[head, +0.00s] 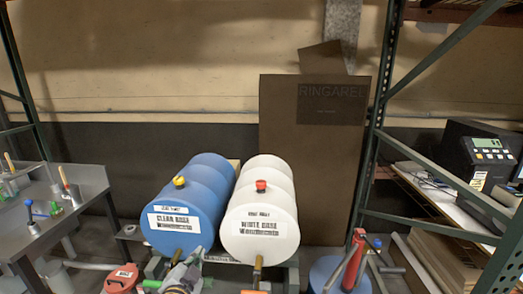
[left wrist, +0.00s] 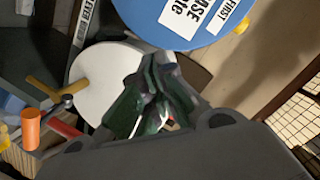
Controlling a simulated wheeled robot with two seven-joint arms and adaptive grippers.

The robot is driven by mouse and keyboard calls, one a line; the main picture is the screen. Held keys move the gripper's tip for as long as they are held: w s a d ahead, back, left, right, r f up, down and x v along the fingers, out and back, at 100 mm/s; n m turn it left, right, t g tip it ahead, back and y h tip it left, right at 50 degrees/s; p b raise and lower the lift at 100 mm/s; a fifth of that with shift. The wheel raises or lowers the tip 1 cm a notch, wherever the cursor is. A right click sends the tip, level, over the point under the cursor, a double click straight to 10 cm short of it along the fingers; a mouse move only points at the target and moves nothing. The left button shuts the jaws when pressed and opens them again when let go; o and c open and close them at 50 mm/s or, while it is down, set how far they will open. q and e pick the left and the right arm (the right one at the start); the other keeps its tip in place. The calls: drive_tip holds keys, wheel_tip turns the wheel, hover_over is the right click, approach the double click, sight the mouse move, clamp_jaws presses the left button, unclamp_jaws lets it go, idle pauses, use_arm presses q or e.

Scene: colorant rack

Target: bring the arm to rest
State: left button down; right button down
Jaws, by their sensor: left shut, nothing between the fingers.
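My left gripper (head: 184,274) is low in the head view, in front of the blue drum's lower edge. Its fingers are closed together with nothing between them. It also shows in the left wrist view (left wrist: 152,90), pointing up past a white round surface toward a blue drum. The blue drum (head: 188,236) with a yellow cap and the white drum (head: 261,247) with a red cap lie side by side on a rack. I cannot tell the exact gap between gripper and drum. My right gripper is not in view.
A grey bench (head: 88,180) with small tools stands at the left. A red-lidded container (head: 121,278) sits beside my gripper. A blue drum with a red pump (head: 353,262) stands at lower right. Green shelf posts (head: 374,150) and a shelf with a black device (head: 485,150) are at right.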

use_arm(q)
drive_tip(key=s+a+f+n+g, duration=0.2)
drive_tip(key=s+f+n+g, duration=0.3)
drive_tip(key=s+f, duration=0.5)
drive_tip(key=s+a+f+n+g, duration=0.1)
drive_tip(key=s+f+n+g, duration=0.1)
drive_tip(key=s+f+g, duration=0.8)
drive_tip(key=s+f+t, duration=0.1)
drive_tip(key=s+f, duration=0.2)
drive_tip(key=f, duration=1.2)
drive_tip(key=s+f+t, duration=0.1)
drive_tip(key=s+f, duration=0.1)
drive_tip(key=f, duration=1.3)
drive_tip(key=s+a+f, duration=0.2)
drive_tip(key=s+f, duration=0.8)
drive_tip(key=s, duration=0.1)
drive_tip(key=s+a+f+g, duration=0.1)
drive_tip(key=s+a+f, duration=0.1)
drive_tip(key=s+f, duration=0.8)
drive_tip(key=shift+s+f+g, duration=0.25)
drive_tip(key=shift+s+g, duration=0.05)
drive_tip(key=shift+s, duration=0.45)
